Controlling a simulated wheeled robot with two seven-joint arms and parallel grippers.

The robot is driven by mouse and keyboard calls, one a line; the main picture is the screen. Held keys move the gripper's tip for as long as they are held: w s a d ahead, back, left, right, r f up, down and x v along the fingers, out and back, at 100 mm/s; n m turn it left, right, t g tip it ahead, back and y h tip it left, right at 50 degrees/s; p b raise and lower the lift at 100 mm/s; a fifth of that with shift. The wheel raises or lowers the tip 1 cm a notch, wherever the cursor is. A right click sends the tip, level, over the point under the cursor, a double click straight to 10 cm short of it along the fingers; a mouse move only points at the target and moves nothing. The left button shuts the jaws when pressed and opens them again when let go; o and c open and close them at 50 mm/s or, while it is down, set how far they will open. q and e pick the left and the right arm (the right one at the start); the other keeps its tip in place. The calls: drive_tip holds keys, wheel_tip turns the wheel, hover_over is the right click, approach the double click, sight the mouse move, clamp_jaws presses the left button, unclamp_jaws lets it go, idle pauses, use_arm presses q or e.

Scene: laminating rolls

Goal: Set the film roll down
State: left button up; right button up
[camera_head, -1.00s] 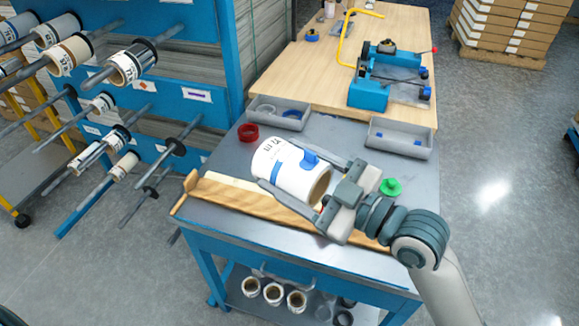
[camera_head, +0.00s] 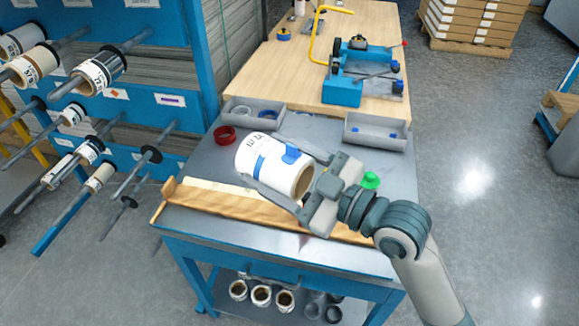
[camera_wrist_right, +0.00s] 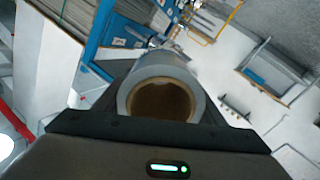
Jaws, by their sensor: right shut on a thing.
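The film roll (camera_head: 262,160) is a white cylinder with a blue band, a blue tab and a brown core. My right gripper (camera_head: 285,172) is shut on it, one finger along each side. The roll lies on its side over the grey cart top (camera_head: 395,180), close to the wooden cradle (camera_head: 250,208). I cannot tell whether it touches the surface. In the right wrist view the open end of the roll (camera_wrist_right: 160,78) faces the camera between the fingers. My left gripper is not in view.
A red ring (camera_head: 224,134), a green piece (camera_head: 371,180) and two grey trays (camera_head: 376,142) are on the cart. Behind is a wooden bench (camera_head: 300,75) with a blue device (camera_head: 343,90). A rack with rolls on rods (camera_head: 98,72) stands at left.

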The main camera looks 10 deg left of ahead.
drive_tip(key=w+d+m+t+h, duration=0.4)
drive_tip(key=w+d+t, duration=0.1)
drive_tip(key=d, duration=0.2)
drive_tip(key=d+f+m+t+h, duration=0.2)
drive_tip(key=d+f+m+h, duration=0.2)
drive_tip(key=d, duration=0.7)
drive_tip(key=w+d+f+m+t+h, duration=0.1)
drive_tip(key=d+f+m+t+h, duration=0.2)
drive_tip(key=d+h, duration=0.5)
drive_tip(key=d+f+m, duration=0.1)
drive_tip(key=d+f, duration=0.1)
drive_tip(key=d, duration=0.2)
drive_tip(key=shift+w+d+f+m, duration=0.2)
drive_tip(key=shift+d+m, duration=0.1)
drive_tip(key=shift+m, duration=0.1)
